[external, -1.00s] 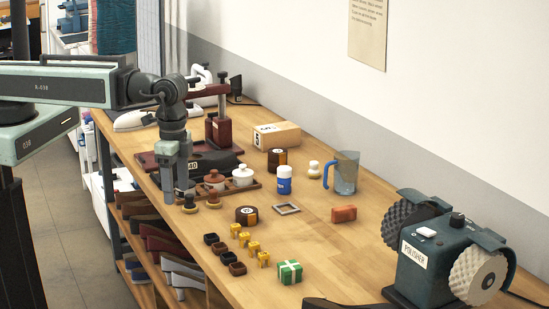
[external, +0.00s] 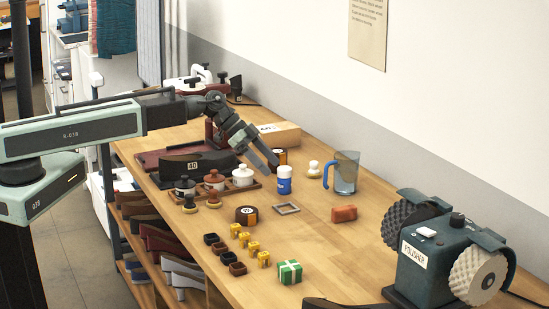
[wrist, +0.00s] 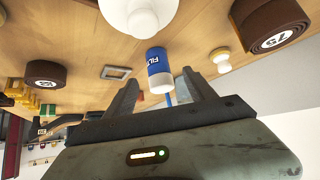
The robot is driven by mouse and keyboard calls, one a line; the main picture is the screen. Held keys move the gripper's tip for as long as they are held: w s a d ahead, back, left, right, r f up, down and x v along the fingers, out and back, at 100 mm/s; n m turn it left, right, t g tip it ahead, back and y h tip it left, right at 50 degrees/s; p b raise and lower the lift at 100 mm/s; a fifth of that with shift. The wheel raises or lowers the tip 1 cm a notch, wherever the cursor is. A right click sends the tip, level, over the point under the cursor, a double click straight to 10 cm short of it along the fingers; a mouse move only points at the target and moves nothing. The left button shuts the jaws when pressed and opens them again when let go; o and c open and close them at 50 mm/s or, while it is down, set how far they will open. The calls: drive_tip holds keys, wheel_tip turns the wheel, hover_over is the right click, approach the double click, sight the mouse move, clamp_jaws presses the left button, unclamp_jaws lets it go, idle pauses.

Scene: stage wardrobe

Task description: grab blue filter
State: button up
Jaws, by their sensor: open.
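The blue filter is a small upright blue cylinder with a white top (external: 284,183). It stands on the wooden bench just right of the tray of pots. In the wrist view the blue filter (wrist: 158,66) shows part of its label, "FIL", and appears between my two fingertips. My gripper (external: 265,158) is open and empty, tilted down toward the right, above and left of the filter. In the wrist view my gripper's fingers (wrist: 161,92) are spread apart, with the filter beyond them and not gripped.
The tray (external: 257,187) with white and brown lidded pots lies left of the filter. A clear mug with blue handle (external: 346,174) and a small white-topped knob (external: 314,169) stand to the right. A grey square frame (external: 286,209) lies in front. A brown roll (external: 280,157) is behind.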

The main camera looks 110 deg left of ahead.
sight(284, 181)
drive_tip(key=shift+b+x, duration=0.8)
drive_tip(key=shift+x, duration=0.25)
drive_tip(key=shift+w+f, duration=0.2)
drive_tip(key=shift+f, duration=0.05)
drive_tip(key=b+x, duration=0.4)
drive_tip(key=x, duration=0.1)
drive_tip(key=shift+d+f, duration=0.1)
drive_tip(key=shift+w, duration=0.15)
drive_tip(key=shift+r, duration=0.2)
drive_tip(key=shift+c, duration=0.6)
clamp_jaws()
wheel_tip(284, 181, up, 10)
drive_tip(key=p, duration=1)
drive_tip(key=shift+r+p, duration=0.15)
drive_tip(key=shift+p, duration=0.2)
